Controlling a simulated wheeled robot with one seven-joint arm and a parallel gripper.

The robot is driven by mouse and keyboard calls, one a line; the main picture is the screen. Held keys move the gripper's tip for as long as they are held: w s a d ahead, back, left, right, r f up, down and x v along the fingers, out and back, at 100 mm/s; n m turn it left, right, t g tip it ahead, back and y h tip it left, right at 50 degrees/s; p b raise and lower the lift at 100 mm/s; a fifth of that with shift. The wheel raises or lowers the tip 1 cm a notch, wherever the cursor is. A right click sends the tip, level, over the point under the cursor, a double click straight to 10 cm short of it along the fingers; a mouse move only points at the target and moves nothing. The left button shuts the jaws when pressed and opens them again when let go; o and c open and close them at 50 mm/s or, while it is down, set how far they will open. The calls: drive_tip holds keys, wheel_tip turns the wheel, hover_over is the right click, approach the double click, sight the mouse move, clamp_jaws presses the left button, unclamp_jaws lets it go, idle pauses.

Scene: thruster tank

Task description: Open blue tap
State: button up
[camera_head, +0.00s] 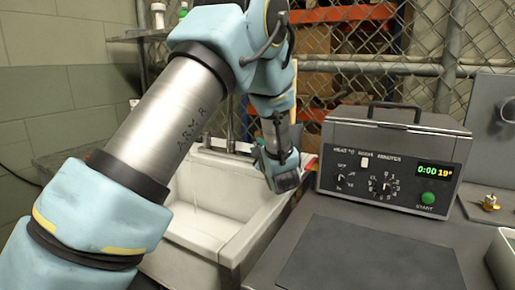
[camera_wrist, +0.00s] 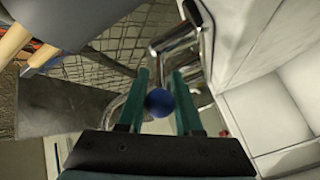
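The blue tap knob (camera_wrist: 160,102) is a small round blue ball in the wrist view, seen in the gap between my gripper's two green fingers (camera_wrist: 160,78). The fingers stand apart on either side of it, and I cannot tell whether they touch it. Chrome tap pipework (camera_wrist: 186,40) runs just beyond and to the right of the fingers. In the head view my gripper (camera_head: 284,178) points down over the right back edge of the white sink (camera_head: 205,240). A dark upright spout (camera_head: 230,128) rises behind the sink. The blue knob is hidden there.
A grey heated bath (camera_head: 390,160) with dials and a display stands close to the right of my gripper. A dark mat (camera_head: 370,255) lies on the clear bench in front of it. A wire fence (camera_head: 350,60) closes off the back. A brass fitting (camera_head: 490,202) is far right.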

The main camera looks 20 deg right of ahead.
drive_tip(key=o, duration=0.5)
drive_tip(key=shift+c, duration=0.2)
drive_tip(key=s+a+b, duration=0.1)
drive_tip(key=s+b, duration=0.1)
drive_tip(key=s, duration=0.8)
drive_tip(key=shift+s+a, duration=0.25)
drive_tip(key=shift+s, duration=0.1)
